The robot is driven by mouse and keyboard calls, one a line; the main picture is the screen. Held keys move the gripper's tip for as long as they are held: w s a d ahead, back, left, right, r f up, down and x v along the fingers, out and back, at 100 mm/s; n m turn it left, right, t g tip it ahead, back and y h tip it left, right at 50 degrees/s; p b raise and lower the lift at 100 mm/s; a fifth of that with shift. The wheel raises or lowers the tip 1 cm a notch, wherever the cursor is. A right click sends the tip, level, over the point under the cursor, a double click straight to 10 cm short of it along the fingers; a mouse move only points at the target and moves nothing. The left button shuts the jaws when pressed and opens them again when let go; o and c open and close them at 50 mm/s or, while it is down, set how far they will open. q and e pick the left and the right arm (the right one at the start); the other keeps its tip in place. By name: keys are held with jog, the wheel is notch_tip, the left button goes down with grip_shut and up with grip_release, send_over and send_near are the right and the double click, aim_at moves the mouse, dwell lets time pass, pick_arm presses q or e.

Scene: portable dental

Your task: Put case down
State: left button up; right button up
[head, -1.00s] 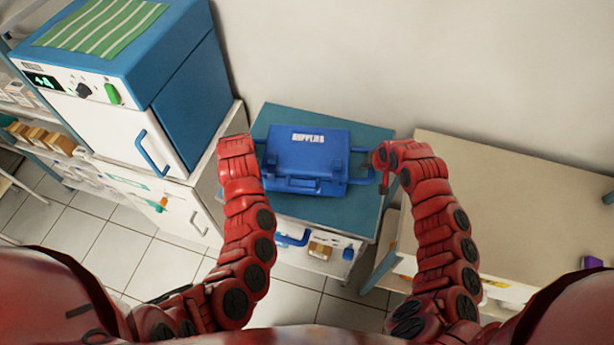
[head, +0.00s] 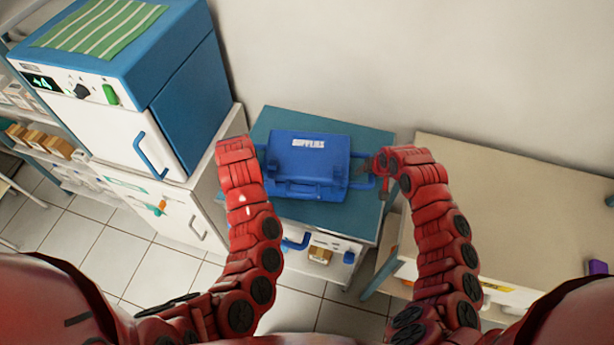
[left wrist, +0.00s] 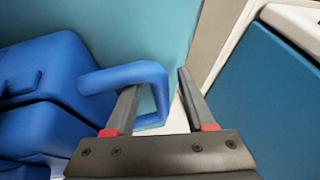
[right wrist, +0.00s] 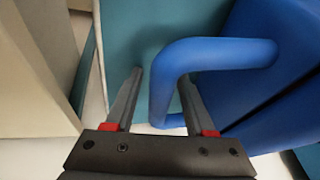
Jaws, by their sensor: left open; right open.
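The blue supplies case (head: 307,165) sits flat on the teal top (head: 275,118) of a small cabinet in the head view. Its side handles stick out left and right. In the left wrist view, one handle (left wrist: 125,76) loops over one finger of my open left gripper (left wrist: 155,95). In the right wrist view, the other handle (right wrist: 215,52) reaches in by the fingers of my open right gripper (right wrist: 162,95), with one finger partly behind it. In the head view my right gripper (head: 375,168) is at the case's right side. The left fingertips are mostly hidden there by my arm.
A blue and white appliance (head: 130,85) with a striped green cloth stands on a white cabinet at left. A beige table (head: 500,210) stands at right, mostly clear, with a small purple item (head: 597,267). A wall is behind.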

pick_arm(q)
jog(key=v, duration=0.8)
jog(key=shift+s+r, duration=0.1)
jog(key=shift+r, duration=0.05)
jog(key=shift+s+d+r, duration=0.1)
jog(key=shift+s+r, duration=0.05)
jog(key=shift+r, duration=0.15)
pick_arm(e)
jog(key=shift+r, duration=0.1)
jog(key=v, duration=1.2)
